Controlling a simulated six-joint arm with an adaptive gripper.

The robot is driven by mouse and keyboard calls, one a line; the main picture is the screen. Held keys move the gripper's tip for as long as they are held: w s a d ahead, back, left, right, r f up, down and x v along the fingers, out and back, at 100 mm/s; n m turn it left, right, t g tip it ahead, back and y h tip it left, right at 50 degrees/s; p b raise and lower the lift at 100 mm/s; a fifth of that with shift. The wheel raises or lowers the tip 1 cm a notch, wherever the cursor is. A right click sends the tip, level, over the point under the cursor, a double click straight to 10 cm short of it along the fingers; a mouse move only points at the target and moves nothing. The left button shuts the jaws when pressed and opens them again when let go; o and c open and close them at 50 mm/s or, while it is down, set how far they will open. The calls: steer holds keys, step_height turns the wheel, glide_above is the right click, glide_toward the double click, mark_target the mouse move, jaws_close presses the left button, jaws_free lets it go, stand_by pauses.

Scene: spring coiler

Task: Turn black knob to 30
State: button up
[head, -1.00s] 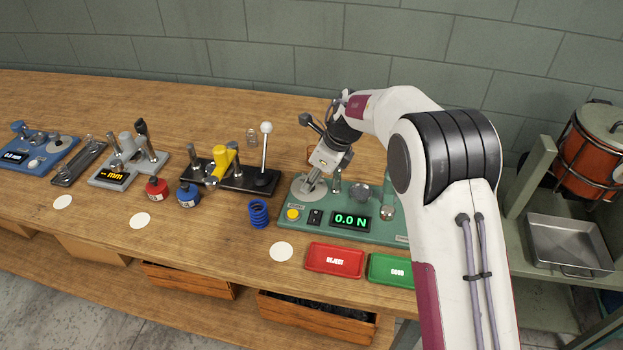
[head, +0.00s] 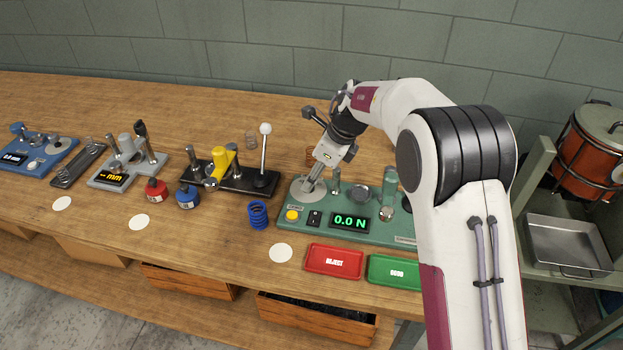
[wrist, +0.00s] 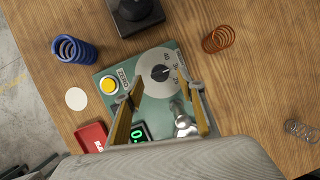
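The black knob (wrist: 160,73) is a small dark pointer at the centre of a round pale grey dial (wrist: 145,64) in the wrist view. In the head view the dial (head: 297,193) shows partly, but my gripper hides the knob. My gripper (wrist: 160,78) is open, its two fingers apart on either side of the knob, pointing down at the dial. Contact with the knob cannot be told.
The tester's display (head: 349,222) reads 0.0 N. A red reject tray (head: 334,261) and green tray (head: 393,271) lie in front. A black-based lever coiler (head: 233,176) stands further left.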

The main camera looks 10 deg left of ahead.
steer(key=v, duration=0.9)
stand_by(0.5)
